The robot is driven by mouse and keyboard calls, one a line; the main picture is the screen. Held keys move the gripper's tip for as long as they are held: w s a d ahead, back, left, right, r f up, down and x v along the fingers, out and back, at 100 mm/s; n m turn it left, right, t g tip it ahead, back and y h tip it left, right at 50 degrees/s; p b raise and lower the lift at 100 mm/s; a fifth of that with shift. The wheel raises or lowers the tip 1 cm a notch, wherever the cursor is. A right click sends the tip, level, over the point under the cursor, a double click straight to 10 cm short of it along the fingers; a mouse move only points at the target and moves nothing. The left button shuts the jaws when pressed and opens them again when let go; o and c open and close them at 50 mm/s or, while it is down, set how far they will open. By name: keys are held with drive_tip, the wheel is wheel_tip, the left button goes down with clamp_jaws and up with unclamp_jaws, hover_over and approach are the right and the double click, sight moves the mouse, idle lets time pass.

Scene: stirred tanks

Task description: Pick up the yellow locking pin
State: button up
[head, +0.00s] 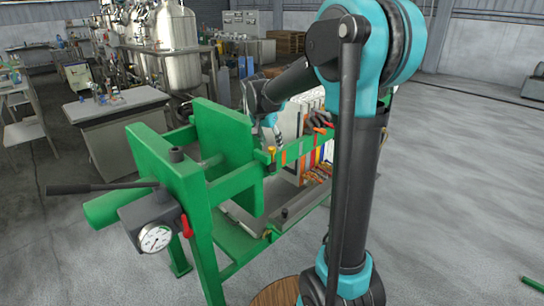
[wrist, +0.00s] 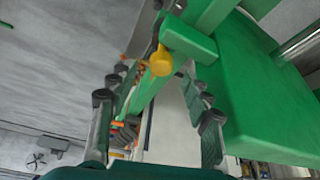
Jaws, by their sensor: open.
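The yellow locking pin (wrist: 160,62) shows in the wrist view with its rounded yellow head, at a green block on the green rail. My gripper (wrist: 155,84) is open, with its dark jointed fingers spread to the left and right of the picture. The pin head appears between and just beyond the fingertips, with no visible contact. In the head view my gripper (head: 272,122) is above the near green rail beside the large green plate, partly hidden by its own wrist.
The green press frame (head: 185,190) carries a black lever (head: 100,187), a dial gauge (head: 155,238) and a red handle (head: 186,226). A large green plate (wrist: 262,95) stands close on the right in the wrist view. Open floor (head: 455,180) lies to the right.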

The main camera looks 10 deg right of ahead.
sight(272, 147)
drive_tip(key=shift+x, duration=1.75)
drive_tip(key=shift+s, duration=0.1)
clamp_jaws()
